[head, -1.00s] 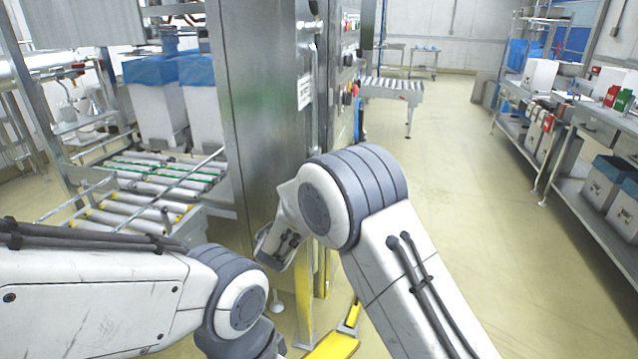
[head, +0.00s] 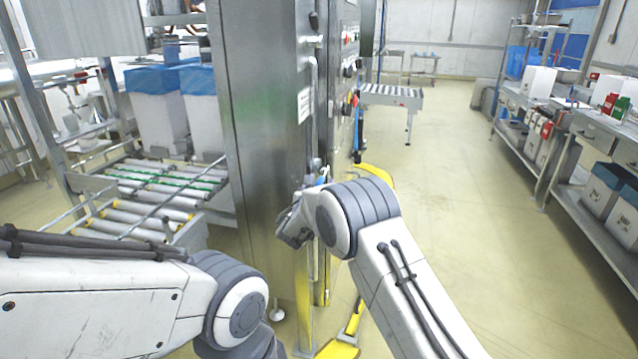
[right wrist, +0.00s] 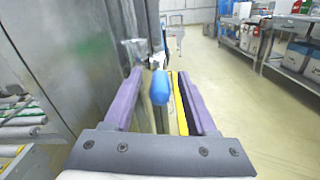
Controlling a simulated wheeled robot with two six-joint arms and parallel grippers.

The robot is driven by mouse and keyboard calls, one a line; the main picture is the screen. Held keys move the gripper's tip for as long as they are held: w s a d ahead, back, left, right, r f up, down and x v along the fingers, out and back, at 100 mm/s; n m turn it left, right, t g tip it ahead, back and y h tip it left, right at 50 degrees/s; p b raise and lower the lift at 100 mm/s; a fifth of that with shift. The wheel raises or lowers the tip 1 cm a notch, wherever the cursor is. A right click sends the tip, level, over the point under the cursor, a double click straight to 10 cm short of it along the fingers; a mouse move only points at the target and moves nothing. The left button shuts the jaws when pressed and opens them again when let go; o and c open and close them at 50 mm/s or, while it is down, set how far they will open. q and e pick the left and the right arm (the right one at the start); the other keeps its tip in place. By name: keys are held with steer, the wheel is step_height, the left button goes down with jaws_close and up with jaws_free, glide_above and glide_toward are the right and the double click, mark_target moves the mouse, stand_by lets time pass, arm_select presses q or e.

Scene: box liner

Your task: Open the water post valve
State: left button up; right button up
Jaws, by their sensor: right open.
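A blue valve handle (right wrist: 159,88) on a metal fitting (right wrist: 134,52) stands close to the cabinet's side in the right wrist view. In that view it shows between the two purple fingers of my right gripper (right wrist: 163,84), which are apart with a gap on both sides of it. In the head view only a small blue bit of the handle (head: 321,181) shows above my right wrist. My right gripper (head: 294,224) is mostly hidden there by its own wrist. My left arm comes in at lower left, with its gripper out of frame.
A tall steel cabinet (head: 265,120) with buttons on its side stands just left of my right gripper. A roller conveyor (head: 155,195) with blue-lined boxes is at left. Yellow floor parts (head: 340,350) lie below. Shelving (head: 590,200) lines the right; the aisle floor is clear.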

jaws_close()
stand_by(1.4)
